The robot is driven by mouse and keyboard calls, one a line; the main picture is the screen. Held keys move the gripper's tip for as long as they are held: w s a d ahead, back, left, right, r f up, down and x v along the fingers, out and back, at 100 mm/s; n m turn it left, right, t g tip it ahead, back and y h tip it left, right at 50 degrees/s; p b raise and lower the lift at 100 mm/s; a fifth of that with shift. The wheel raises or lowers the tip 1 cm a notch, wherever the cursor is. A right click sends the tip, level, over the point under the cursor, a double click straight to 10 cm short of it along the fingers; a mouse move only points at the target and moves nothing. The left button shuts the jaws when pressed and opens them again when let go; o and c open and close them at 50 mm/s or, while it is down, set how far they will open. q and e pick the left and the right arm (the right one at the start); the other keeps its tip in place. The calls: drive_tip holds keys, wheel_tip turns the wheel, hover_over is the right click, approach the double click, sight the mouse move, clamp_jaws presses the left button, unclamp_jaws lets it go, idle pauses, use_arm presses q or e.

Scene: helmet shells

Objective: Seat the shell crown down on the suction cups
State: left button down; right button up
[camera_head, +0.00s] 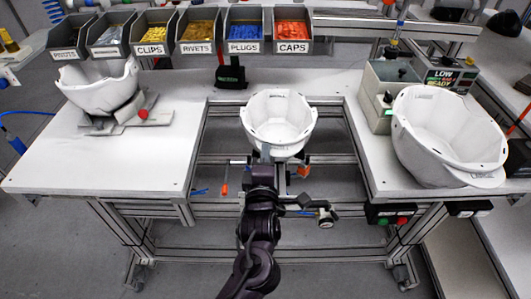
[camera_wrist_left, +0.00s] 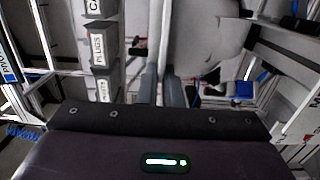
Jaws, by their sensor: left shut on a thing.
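A white helmet shell (camera_head: 279,118) is at the centre, its open side up and crown down, over the gap between the table sections. My left gripper (camera_head: 268,154) is shut on the shell's near rim. In the left wrist view the two fingers (camera_wrist_left: 158,88) are close together, with the white shell (camera_wrist_left: 205,30) beyond them. The suction cups cannot be made out; the shell and my arm cover what lies beneath, so I cannot tell whether the shell touches anything there. My right gripper is not in view.
A shell (camera_head: 102,92) sits on a grey fixture (camera_head: 125,120) at left; another large shell (camera_head: 445,130) stands at right beside a grey control box (camera_head: 385,85). Labelled part bins (camera_head: 205,47) line the back. A metal frame with orange-handled clamps (camera_head: 224,186) is under the central shell. The left tabletop's front is clear.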

use_arm(q)
drive_tip(key=shift+r, duration=0.1)
drive_tip(key=c, duration=1.5)
unclamp_jaws()
drive_tip(key=shift+s+f, duration=0.1)
drive_tip(key=shift+f, duration=0.1)
drive_tip(key=s, duration=0.2)
drive_tip(key=s+b, duration=0.1)
drive_tip(key=s, duration=0.2)
drive_tip(key=s+b, duration=0.1)
drive_tip(key=s, duration=0.1)
drive_tip(key=shift+s+a+r, duration=0.1)
drive_tip(key=shift+s+a, duration=0.15)
drive_tip(key=shift+s, duration=0.05)
